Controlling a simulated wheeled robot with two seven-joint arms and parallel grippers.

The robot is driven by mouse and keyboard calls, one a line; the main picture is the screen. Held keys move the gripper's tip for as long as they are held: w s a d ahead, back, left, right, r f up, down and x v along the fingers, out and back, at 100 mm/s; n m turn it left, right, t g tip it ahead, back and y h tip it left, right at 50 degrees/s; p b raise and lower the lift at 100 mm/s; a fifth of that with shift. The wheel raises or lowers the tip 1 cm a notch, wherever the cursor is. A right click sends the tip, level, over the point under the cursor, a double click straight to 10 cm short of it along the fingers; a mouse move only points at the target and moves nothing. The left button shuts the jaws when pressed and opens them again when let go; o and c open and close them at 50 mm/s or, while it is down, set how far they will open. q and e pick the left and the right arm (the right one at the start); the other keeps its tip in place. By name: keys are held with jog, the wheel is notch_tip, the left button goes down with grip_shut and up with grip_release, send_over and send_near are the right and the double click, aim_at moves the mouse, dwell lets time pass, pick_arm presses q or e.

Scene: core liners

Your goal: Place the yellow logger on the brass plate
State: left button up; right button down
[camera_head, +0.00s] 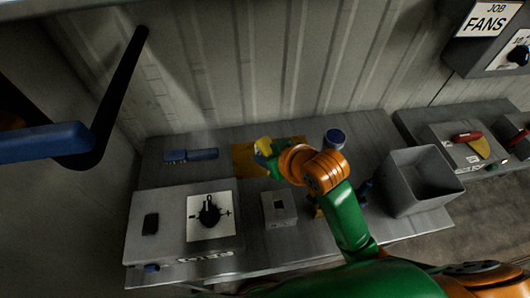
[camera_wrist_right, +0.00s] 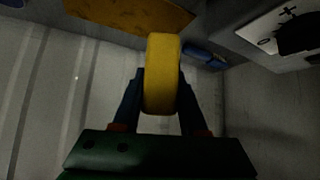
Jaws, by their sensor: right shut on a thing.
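The yellow logger (camera_wrist_right: 162,75) is a rounded yellow block between the two dark blue fingers of my right gripper (camera_wrist_right: 161,92). In the head view the logger (camera_head: 264,146) shows small over the brass plate (camera_head: 243,160), with my right gripper (camera_head: 270,159) shut on it. The plate is a flat yellow-brown sheet at the back of the bench, partly hidden by my right arm. In the right wrist view the plate (camera_wrist_right: 130,12) shows at the top, close to the logger's end. I cannot tell whether they touch. My left arm seems to show at the far left; its jaws are unclear.
A blue block (camera_head: 190,155) lies left of the plate. A dial panel (camera_head: 165,208) is at front left, and a small grey box (camera_head: 279,208) in front of the plate. A blue-topped cylinder (camera_head: 335,139) and an open grey bin (camera_head: 420,180) stand to the right.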

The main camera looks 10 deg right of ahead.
jog(key=w+f, duration=0.2)
jog(key=w, duration=0.1)
jog(key=w+f, duration=0.3)
jog(key=w+f+b, duration=0.1)
jog(key=w+f, duration=0.2)
jog(key=w, duration=0.1)
jog(key=shift+w+d+f, duration=0.1)
jog(key=shift+d, duration=0.1)
notch_tip(320, 180, down, 3)
jog(key=shift+d+r, duration=0.1)
jog(key=shift+f, duration=0.3)
jog(key=shift+c, duration=2.2)
grip_release()
jog(key=shift+r, duration=0.3)
jog(key=p+v, duration=0.2)
jog(key=v, duration=0.9)
jog(key=shift+s+r+p, duration=0.25)
jog(key=shift+s+p, duration=0.1)
